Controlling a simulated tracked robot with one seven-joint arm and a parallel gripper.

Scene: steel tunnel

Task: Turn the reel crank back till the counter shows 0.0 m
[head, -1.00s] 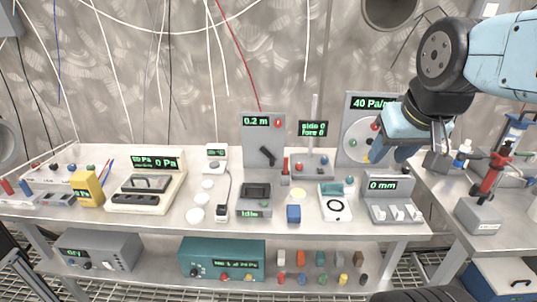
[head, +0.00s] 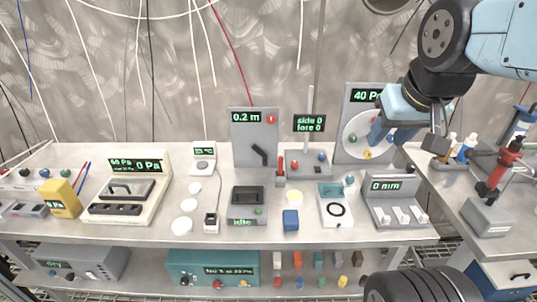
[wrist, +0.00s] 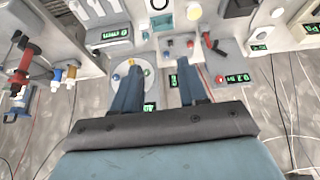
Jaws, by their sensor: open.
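The reel panel (head: 243,146) is an upright grey plate at the back middle of the bench. Its counter (head: 246,117) reads 0.2 m; the counter also shows in the wrist view (wrist: 237,78). The black crank (head: 259,154) is tilted on the lower part of the plate, with a red knob (head: 271,119) at the plate's upper right. My gripper (head: 378,132) is well to the right of the crank, in front of the round dial panel. In the wrist view my gripper (wrist: 158,62) has its two fingers apart with nothing between them.
The dial panel (head: 353,98) is behind my fingers. A 0 mm block (head: 385,186) and a blue cube (head: 291,220) stand in front.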

